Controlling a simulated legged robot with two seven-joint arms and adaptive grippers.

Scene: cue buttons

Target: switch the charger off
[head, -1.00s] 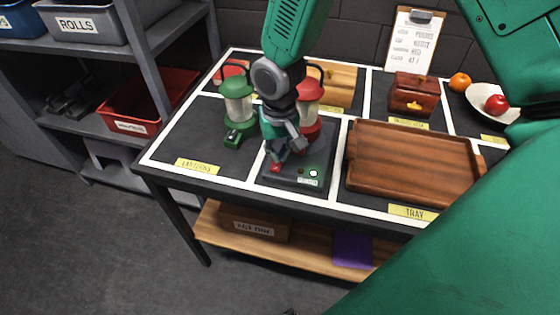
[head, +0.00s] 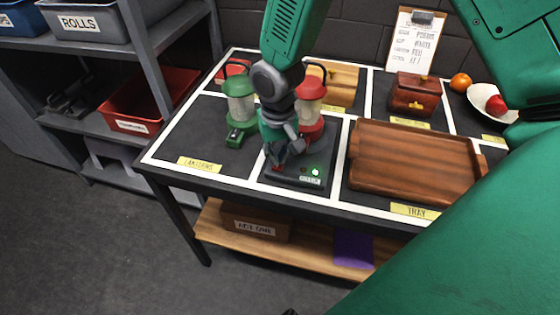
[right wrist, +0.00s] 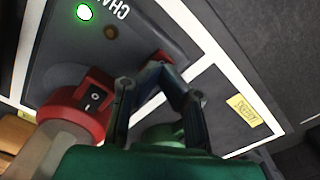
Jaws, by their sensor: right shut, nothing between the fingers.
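The charger (head: 318,158) is a dark pad on the table with a red lantern (head: 312,120) standing on it. Its green light (head: 315,172) is lit, and a dim brownish light sits beside it. Both lights show in the right wrist view, the lit one (right wrist: 84,12) at upper left. My right gripper (head: 275,163) is shut and empty, low over the pad's front-left corner. A red button (right wrist: 163,57) is partly hidden at its fingertips; I cannot tell whether they touch. My left gripper is out of view.
A green lantern (head: 240,105) stands close left of the gripper. A wooden tray (head: 415,165) lies to the right. Behind are a wooden box (head: 415,95) and a bowl (head: 480,95) with a red fruit. The table's front-left area is clear.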

